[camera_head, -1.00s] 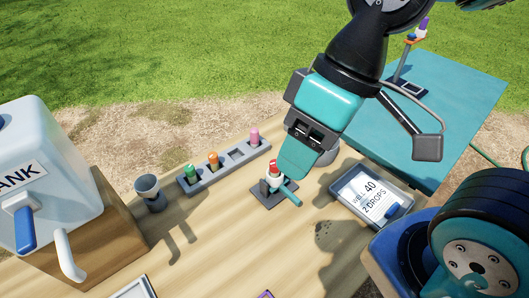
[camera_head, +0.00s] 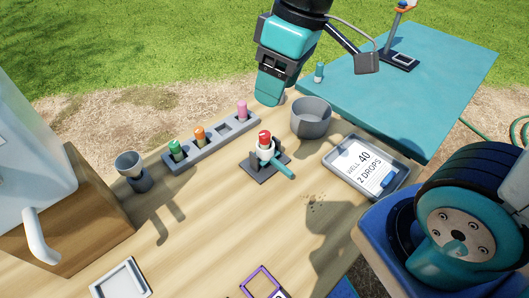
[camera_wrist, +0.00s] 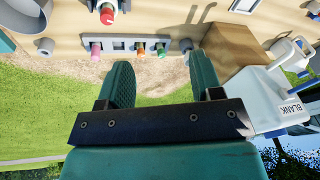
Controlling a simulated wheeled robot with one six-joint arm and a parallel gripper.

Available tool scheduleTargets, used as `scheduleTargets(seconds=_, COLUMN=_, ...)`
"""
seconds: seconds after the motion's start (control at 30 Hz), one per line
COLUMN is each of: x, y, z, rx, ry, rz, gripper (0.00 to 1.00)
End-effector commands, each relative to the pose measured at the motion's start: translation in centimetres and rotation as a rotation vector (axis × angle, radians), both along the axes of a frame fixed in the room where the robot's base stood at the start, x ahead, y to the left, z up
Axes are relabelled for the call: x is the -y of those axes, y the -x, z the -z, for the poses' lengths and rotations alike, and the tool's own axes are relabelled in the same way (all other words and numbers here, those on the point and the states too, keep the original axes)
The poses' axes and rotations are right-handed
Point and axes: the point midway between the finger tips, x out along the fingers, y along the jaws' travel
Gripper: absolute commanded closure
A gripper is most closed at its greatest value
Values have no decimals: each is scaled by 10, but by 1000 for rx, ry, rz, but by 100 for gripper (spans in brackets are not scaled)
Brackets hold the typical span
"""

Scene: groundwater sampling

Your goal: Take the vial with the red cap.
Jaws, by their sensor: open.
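The vial with the red cap (camera_head: 265,138) stands in a small dark stand with a teal handle (camera_head: 282,168) on the wooden table. Its red cap also shows at the top of the wrist view (camera_wrist: 107,15). My gripper (camera_head: 268,97) is beyond the vial in the head view, above the table's far side and apart from the vial. In the wrist view my gripper (camera_wrist: 161,78) has its two teal fingers spread, with nothing between them.
A grey rack (camera_head: 212,142) holds green-, orange- and pink-capped vials. A grey cup (camera_head: 311,118) stands right of the red-capped vial. A tray (camera_head: 366,190) with a "WELL 40, 2 DROPS" card lies farther right. A funnel-topped holder (camera_head: 133,172) stands left. A teal table (camera_head: 440,90) is beyond.

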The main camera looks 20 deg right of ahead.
Motion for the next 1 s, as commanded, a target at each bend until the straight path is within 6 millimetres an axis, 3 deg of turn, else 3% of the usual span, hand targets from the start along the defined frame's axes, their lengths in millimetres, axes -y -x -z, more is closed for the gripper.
scheduleTargets(seconds=0.03, x=10, y=-25, z=31, rx=11, ry=33, rz=-8, gripper=40)
scheduleTargets(seconds=0.1, x=24, y=-54, z=47, rx=29, ry=78, rz=-31, gripper=40)
scheduleTargets(seconds=0.23, x=41, y=-85, z=62, rx=46, ry=131, rz=-58, gripper=40)
scheduleTargets(seconds=0.37, x=44, y=-93, z=75, rx=45, ry=144, rz=-67, gripper=40)
scheduleTargets(seconds=0.8, x=34, y=-102, z=166, rx=44, ry=143, rz=-68, gripper=40)
scheduleTargets(seconds=1.0, x=32, y=-104, z=181, rx=48, ry=142, rz=-67, gripper=40)
